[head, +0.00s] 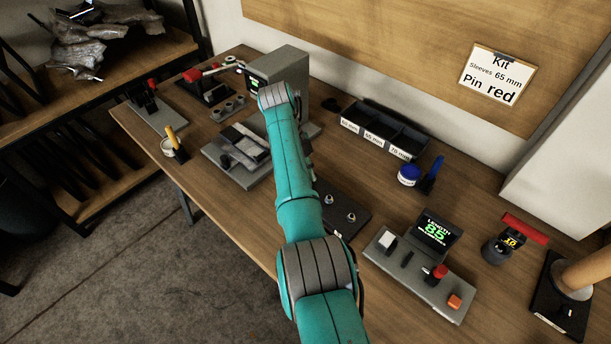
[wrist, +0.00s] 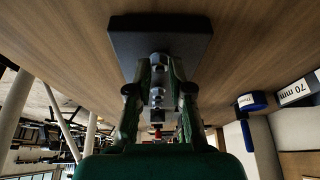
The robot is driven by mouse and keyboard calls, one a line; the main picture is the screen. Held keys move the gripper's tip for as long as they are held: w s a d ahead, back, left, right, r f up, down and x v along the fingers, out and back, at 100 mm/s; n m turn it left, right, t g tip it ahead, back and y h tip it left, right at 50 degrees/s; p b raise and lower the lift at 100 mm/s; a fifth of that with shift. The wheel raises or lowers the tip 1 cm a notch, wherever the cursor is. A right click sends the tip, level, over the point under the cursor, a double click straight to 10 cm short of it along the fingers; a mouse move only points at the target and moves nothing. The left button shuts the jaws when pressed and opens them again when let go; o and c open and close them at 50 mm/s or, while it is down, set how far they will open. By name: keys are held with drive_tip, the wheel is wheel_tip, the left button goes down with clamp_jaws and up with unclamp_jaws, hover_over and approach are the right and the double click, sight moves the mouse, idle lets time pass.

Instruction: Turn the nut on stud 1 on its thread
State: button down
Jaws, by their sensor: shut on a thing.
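In the head view a dark plate (head: 343,204) lies on the bench, with two short metal studs (head: 351,216) showing on it beside my teal arm. My gripper is hidden behind the arm there. In the wrist view my gripper (wrist: 157,72) points at the same dark plate (wrist: 160,32). Its two fingers stand either side of a small metal nut (wrist: 158,60) near the plate and are shut on it. More metal hardware (wrist: 157,95) shows in line between the fingers. I cannot read a stud number, and the thread is hidden.
A length gauge (head: 436,232) reading 85 stands right of the plate. Labelled sleeve bins (head: 385,130) and a blue-lidded jar (head: 409,175) are behind it. A grey fixture (head: 238,155) is to the left. A kit card (head: 496,77) hangs on the board.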

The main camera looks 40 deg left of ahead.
drive_tip(key=m, duration=0.2)
drive_tip(key=m+g, duration=0.2)
drive_tip(key=m, duration=0.1)
drive_tip(key=shift+w+m+y, duration=0.25)
drive_tip(key=shift+m+y, duration=0.05)
drive_tip(key=shift+y, duration=0.1)
idle(0.3)
drive_tip(key=c, duration=1.1)
unclamp_jaws()
drive_tip(key=shift+o, duration=0.2)
